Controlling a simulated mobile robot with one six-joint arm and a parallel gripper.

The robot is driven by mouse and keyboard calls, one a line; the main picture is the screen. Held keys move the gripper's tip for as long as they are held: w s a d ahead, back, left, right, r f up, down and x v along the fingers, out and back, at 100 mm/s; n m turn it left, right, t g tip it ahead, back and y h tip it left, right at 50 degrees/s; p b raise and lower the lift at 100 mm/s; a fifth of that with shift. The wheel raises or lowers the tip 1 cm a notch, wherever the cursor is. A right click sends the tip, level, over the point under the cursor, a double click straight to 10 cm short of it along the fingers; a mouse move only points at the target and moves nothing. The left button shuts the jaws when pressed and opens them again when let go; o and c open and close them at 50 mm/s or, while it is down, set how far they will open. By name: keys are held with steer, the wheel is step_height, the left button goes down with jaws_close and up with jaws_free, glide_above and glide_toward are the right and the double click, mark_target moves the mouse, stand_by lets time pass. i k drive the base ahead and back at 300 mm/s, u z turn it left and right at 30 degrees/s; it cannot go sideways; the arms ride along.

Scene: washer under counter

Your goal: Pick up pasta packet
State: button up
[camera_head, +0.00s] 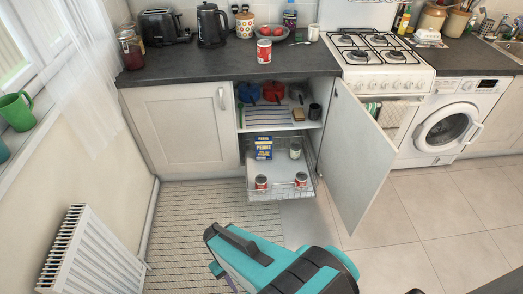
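The pasta packet (263,148) is a blue, white and yellow box marked PENNE. It stands at the back left of the pulled-out wire basket (282,196), low in the open cupboard. My teal and black arm reaches in from the bottom edge. My gripper (216,269) is at its left end, in front of the basket and apart from the packet. Its fingers are mostly hidden by the arm, so I cannot tell whether it is open or shut.
Cans (261,182) stand at the basket's front, with a jar (295,150) at the back right. The open cupboard door (355,160) stands right of the basket. A radiator (90,255) is at the lower left. Floor at right is clear.

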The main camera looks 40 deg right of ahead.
mark_target(263, 145)
steer(key=i, duration=1)
steer(key=u, duration=0.05)
